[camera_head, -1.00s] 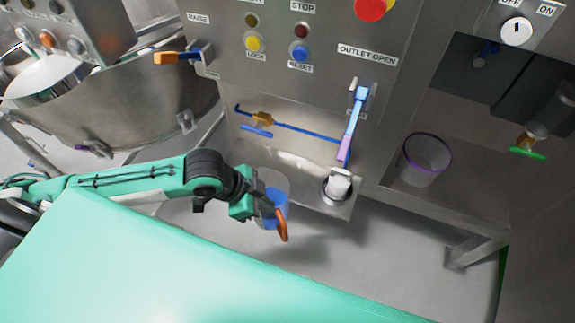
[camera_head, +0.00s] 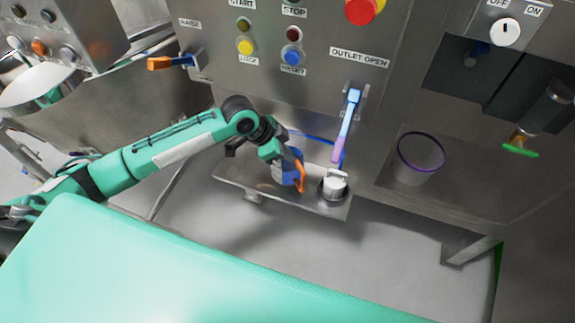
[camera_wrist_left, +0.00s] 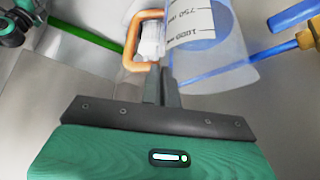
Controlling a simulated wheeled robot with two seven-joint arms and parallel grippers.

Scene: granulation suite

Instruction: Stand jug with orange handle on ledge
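The jug (camera_head: 288,168) is clear with blue in it and has an orange handle (camera_head: 300,176). In the left wrist view the jug (camera_wrist_left: 205,40) shows a white scale label, and its orange handle (camera_wrist_left: 132,42) is at the fingertips. My left gripper (camera_head: 284,158) is shut on the handle; its fingers also show in the wrist view (camera_wrist_left: 162,84). The jug is over the steel ledge (camera_head: 235,178), left of a white-topped fitting. I cannot tell whether its base touches the ledge. My right gripper is not in view.
The white-topped fitting (camera_head: 334,184) stands at the ledge's right end. A blue lever with a purple tip (camera_head: 347,125) hangs above it, and a blue rod (camera_wrist_left: 290,17) runs behind the jug. A purple-rimmed clear container (camera_head: 415,165) stands further right. The ledge's left end is bare.

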